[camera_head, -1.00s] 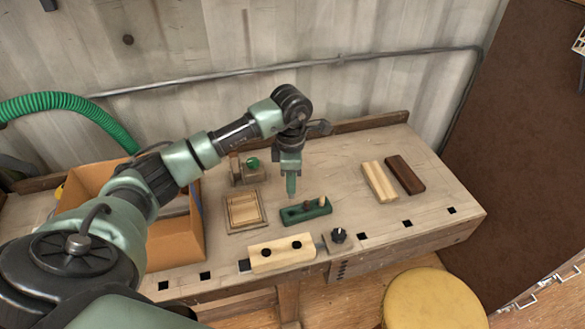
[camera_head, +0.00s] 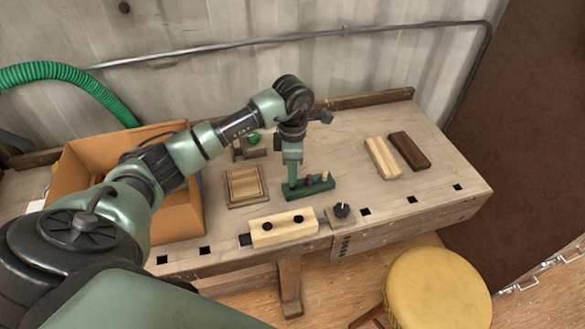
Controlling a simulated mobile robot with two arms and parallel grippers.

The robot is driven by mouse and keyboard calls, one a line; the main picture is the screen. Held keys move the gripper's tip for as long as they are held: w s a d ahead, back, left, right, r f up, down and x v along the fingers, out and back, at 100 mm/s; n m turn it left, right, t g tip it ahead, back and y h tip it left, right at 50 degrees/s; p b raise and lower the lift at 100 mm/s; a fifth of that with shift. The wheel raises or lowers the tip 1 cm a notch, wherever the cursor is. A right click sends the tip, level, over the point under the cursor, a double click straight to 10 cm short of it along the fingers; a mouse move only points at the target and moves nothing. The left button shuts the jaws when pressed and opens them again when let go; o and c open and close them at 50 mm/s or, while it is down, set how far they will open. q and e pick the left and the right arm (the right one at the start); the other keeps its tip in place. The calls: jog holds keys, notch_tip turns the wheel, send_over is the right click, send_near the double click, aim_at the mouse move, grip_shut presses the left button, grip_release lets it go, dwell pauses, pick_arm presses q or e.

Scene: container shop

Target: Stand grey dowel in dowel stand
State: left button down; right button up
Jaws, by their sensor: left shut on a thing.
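The dowel stand (camera_head: 318,187) is a long dark green block on the workbench. A reddish-brown dowel (camera_head: 307,180) and a pale wood dowel (camera_head: 325,176) stand upright in its middle and right parts. My left gripper (camera_head: 292,180) points straight down at the stand's left end, its tips right at the block. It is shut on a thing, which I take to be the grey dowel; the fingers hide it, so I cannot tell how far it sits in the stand. My right gripper is out of view.
A shallow wooden tray (camera_head: 230,203) lies left of the stand, and a cardboard box (camera_head: 188,228) is further left under my arm. A pale vise block (camera_head: 284,230) sits in front. Pale (camera_head: 382,158) and dark (camera_head: 409,151) wood blocks lie right. The bench between is clear.

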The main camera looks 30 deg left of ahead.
pick_arm(q)
jog(key=shift+f+b, duration=0.4)
jog(key=shift+b, duration=0.1)
dwell(1.4)
jog(key=shift+f+b, duration=0.7)
jog(key=shift+f, duration=0.15)
dwell(0.5)
jog(key=c, duration=1.3)
grip_release()
jog(key=shift+c, duration=0.2)
jog(key=shift+r+p, duration=2.2)
jog(key=shift+r, duration=1.35)
